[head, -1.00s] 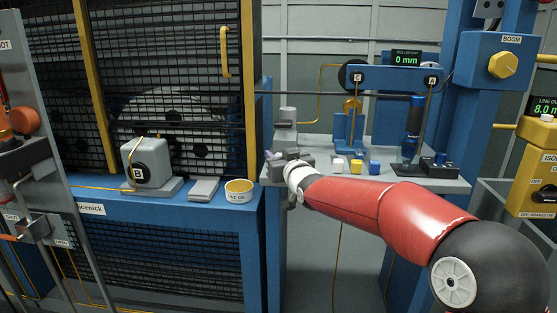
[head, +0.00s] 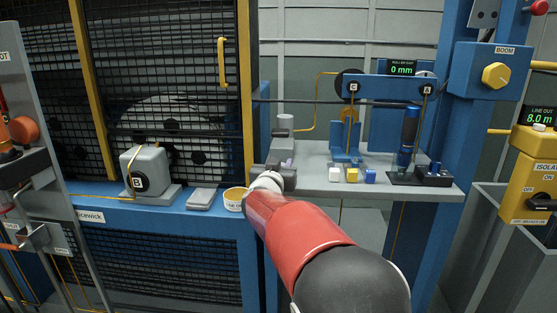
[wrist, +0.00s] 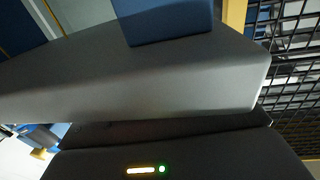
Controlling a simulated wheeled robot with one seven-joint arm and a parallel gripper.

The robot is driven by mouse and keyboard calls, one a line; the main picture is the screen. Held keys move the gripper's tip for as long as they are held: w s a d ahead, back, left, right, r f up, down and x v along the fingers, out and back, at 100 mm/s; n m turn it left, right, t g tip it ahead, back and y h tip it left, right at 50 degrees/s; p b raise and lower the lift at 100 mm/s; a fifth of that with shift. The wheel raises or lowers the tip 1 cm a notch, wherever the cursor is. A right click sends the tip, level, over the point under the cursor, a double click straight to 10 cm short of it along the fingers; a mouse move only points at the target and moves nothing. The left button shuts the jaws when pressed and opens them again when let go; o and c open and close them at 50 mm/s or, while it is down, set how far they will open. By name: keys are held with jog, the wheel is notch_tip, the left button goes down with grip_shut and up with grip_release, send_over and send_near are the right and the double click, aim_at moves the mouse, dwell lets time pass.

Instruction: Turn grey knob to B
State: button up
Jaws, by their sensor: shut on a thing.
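My gripper (head: 281,175) is at the left end of the grey shelf, in front of a short grey cylinder (head: 285,123). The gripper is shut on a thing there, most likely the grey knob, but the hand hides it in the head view. In the wrist view a wide grey slab fills the middle, very close, with a blue block (wrist: 170,20) above it. I cannot make out a knob's pointer or its markings. A grey box with a round black B label (head: 139,183) sits on the blue bench at left.
The grey shelf (head: 310,183) carries white, yellow and blue blocks (head: 352,175) and a dark blue upright handle (head: 408,130). A mesh guard (head: 165,60) rises behind. A blue BOOM box with a yellow knob (head: 496,76) is at right.

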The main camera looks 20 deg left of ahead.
jog(key=shift+d+m+h, duration=0.1)
jog(key=shift+m+h, duration=0.7)
jog(key=shift+h, duration=0.3)
jog(key=o, duration=1)
jog(key=shift+c, duration=0.2)
jog(key=s, duration=0.8)
jog(key=shift+b, duration=0.45)
